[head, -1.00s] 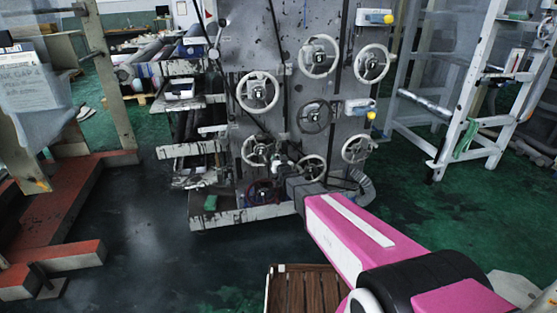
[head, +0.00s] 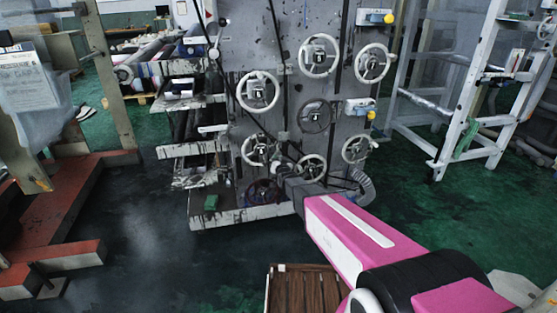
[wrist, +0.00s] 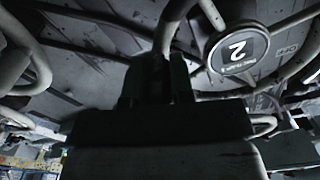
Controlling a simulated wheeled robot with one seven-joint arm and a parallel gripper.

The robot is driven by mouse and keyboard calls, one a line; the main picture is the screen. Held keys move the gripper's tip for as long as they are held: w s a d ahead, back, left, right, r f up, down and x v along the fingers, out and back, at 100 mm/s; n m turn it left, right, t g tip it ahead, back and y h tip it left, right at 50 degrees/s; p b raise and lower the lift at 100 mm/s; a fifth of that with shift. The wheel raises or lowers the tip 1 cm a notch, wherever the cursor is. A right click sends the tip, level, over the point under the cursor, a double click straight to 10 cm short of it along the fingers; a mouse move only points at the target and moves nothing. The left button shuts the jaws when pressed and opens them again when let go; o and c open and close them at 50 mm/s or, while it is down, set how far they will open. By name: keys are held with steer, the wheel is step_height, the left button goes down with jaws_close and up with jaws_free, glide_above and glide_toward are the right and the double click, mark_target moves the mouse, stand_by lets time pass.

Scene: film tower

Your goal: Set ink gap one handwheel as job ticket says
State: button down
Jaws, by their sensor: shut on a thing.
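My gripper (wrist: 157,88) is shut on a pale curved handwheel rim (wrist: 172,25). In the head view my gripper is near the bottom of the grey machine panel, largely hidden by my own wrist. A lower left handwheel (head: 247,148) and a lower right handwheel (head: 322,172) flank it. I cannot tell which wheel the held rim belongs to. A round plate marked 2 (wrist: 238,48) shows upside down right of the held rim in the wrist view. A paper (head: 25,82), perhaps the job ticket, hangs at the far left; its small text is unreadable.
Other handwheels, such as the upper left wheel (head: 257,91) and the upper middle wheel (head: 319,55), crowd the panel. A white frame (head: 467,100) stands at right. An orange-topped plinth (head: 55,205) lies at left. Dark floor (head: 150,235) is open in front.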

mark_target(254, 165)
steer(key=s+a+f+m, duration=0.1)
steer(key=a+m, duration=0.2)
steer(key=m, duration=0.3)
steer(key=s+a+f+m, duration=0.1)
steer(key=a+m, duration=0.3)
steer(key=m, duration=0.2)
steer(key=s+a+f+m, duration=0.1)
steer(key=a+m, duration=0.3)
steer(key=m, duration=0.1)
steer(key=shift+s+a+f+m, duration=0.1)
steer(key=shift+s+f+m, duration=0.05)
steer(key=shift+f+m, duration=0.2)
steer(key=shift+s+a+r+m, duration=0.15)
steer(key=shift+a+r+m, duration=0.4)
steer(key=shift+m, duration=0.55)
steer(key=shift+s+a+r+m, duration=0.15)
steer(key=shift+a+r+m, duration=0.4)
steer(key=shift+m, duration=0.5)
steer(key=shift+s+a+r+m, duration=0.15)
steer(key=shift+a+r+m, duration=0.4)
steer(key=shift+m, duration=0.55)
steer(key=shift+r, duration=0.1)
steer(key=c, duration=1)
jaws_free()
steer(key=shift+s, duration=0.1)
steer(key=v, duration=1)
steer(key=shift+s, duration=0.3)
